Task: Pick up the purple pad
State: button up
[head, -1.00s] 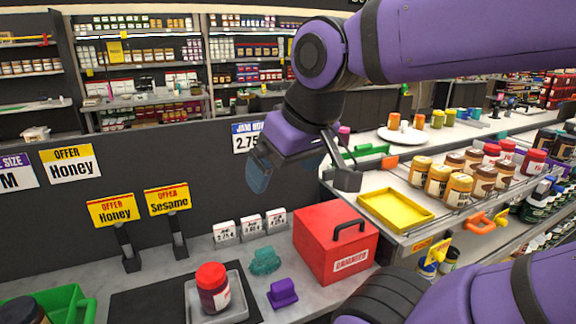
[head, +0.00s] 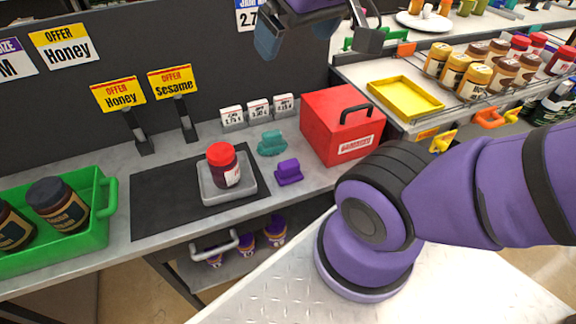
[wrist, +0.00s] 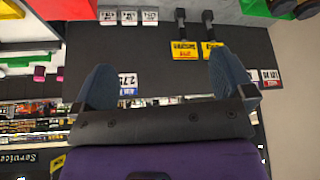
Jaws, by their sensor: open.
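The small purple pad (head: 289,173) sits on the grey counter, right of a grey tray and in front of a teal pad (head: 272,143) of similar shape. My gripper (head: 318,40) is at the top of the head view, open and empty, well above and behind the purple pad. In the wrist view the gripper's two blue-grey fingers (wrist: 165,85) stand wide apart with nothing between them. The purple pad cannot be made out in the wrist view.
A red box (head: 325,125) with a black handle stands right of the pads. A red-lidded jar (head: 222,163) stands in the grey tray (head: 243,190). A green crate (head: 97,205) with jars is at left. A yellow tray (head: 405,97) is on the right shelf. Price cards (head: 258,109) stand behind.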

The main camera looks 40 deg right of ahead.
aim_at(288, 172)
jog(key=z, duration=2.25)
jog(key=u, duration=1.75)
jog(key=k+l, duration=0.1)
jog(key=l, duration=0.3)
jog(key=k+l, duration=0.1)
jog(key=l, duration=0.35)
